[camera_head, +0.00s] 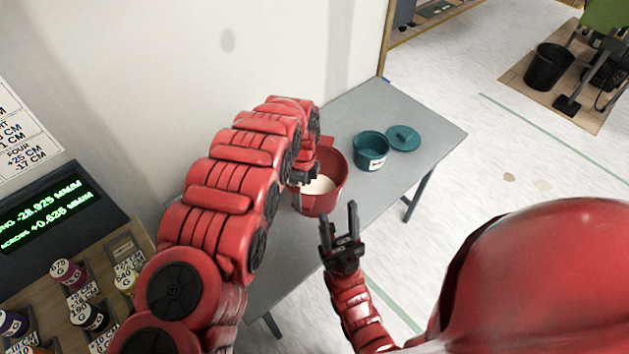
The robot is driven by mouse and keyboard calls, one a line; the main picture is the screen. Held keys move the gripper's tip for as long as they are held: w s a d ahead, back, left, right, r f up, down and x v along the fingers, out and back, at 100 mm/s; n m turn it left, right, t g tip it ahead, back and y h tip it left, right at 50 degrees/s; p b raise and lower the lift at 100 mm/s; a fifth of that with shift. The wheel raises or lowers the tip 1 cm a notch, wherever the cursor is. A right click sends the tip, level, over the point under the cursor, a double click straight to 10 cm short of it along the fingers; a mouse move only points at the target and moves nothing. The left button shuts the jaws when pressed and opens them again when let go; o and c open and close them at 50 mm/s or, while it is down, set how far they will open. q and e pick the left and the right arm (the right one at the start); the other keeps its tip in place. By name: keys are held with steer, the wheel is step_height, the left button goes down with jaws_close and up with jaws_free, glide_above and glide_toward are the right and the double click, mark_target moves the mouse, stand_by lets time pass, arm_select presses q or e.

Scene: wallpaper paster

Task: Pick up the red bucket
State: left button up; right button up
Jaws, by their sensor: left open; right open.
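The red bucket (331,198) stands on the grey table (438,135), with a pale cream-coloured content inside. My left arm comes over from the left, and its gripper (305,180) is at the bucket's left rim, partly hidden by the arm. It is open; whether it touches the rim or has a finger inside, I cannot tell. My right gripper (340,222) is open and empty, with its fingers pointing up, in front of the bucket and to its lower right, apart from it.
A teal pot (371,152) with a label and its teal lid (403,138) stand right of the bucket. A wall (200,60) rises behind the table. A panel with labelled spools (90,316) is at lower left. A black bin (548,67) stands on the floor far right.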

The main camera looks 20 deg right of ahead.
mark_target(303, 199)
arm_select(q)
steer(key=shift+w+f+p, duration=0.1)
steer(key=shift+f+p, duration=0.5)
steer(key=shift+f, duration=0.95)
steer(key=shift+c, duration=0.3)
jaws_close()
